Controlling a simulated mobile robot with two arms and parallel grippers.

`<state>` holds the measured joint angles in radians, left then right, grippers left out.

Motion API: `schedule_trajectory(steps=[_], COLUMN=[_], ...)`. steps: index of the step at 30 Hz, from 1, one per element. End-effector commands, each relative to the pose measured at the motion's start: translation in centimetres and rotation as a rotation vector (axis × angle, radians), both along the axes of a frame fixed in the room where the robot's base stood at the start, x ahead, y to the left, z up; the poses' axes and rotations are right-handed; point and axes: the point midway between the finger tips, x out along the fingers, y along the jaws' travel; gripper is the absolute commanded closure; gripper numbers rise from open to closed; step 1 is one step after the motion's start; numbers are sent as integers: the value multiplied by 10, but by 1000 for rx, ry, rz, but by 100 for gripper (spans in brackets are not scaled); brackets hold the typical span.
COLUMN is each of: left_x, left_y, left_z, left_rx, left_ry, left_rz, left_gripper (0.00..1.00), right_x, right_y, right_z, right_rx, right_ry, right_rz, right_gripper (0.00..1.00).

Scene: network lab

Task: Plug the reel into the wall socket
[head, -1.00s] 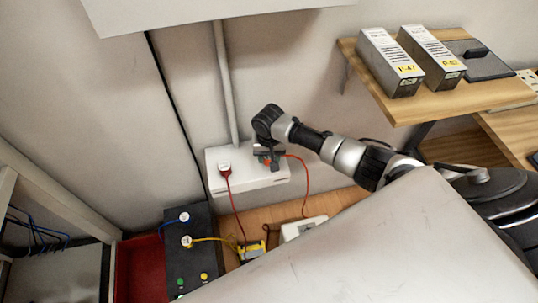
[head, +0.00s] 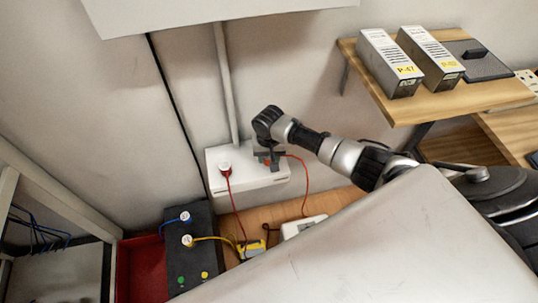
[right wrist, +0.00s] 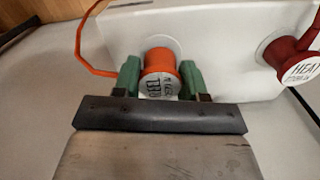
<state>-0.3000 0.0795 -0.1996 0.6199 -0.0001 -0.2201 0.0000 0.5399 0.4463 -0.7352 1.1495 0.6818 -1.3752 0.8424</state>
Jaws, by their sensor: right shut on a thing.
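The wall socket is a white box (head: 252,183) on the wall, also filling the back of the right wrist view (right wrist: 215,50). My right gripper (head: 267,158) is at its right part. In the right wrist view, its green fingertips (right wrist: 160,82) are shut on an orange plug (right wrist: 160,65) whose white end is labelled REEL. The plug stands right in front of a round white socket face; I cannot tell whether it is fully seated. Its orange cable (head: 304,180) runs down to the floor area. My left gripper is out of view.
A red plug (head: 225,168), labelled HEAT in the right wrist view (right wrist: 298,68), sits on the same box, left in the head view. Below are a black box (head: 203,262) with blue and yellow plugs and a white unit (head: 290,231). A wooden shelf (head: 455,100) is at right.

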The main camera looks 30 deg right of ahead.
Motion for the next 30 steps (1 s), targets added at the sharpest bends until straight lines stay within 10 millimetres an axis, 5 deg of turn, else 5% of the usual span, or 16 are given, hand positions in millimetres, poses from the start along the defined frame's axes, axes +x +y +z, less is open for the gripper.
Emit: schedule_trajectory(steps=[11, 12, 18, 30], left_x=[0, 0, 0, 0], left_y=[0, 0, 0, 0], left_z=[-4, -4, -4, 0], left_rx=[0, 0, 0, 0], left_ry=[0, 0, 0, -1], left_rz=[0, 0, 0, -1], left_gripper=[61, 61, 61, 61], right_x=[0, 0, 0, 0], right_y=[0, 0, 0, 0], right_z=[-8, -8, -8, 6], right_rx=[0, 0, 0, 0], right_ry=[1, 0, 0, -1], right_rz=[-1, -1, 0, 1], right_gripper=[79, 56, 28, 28])
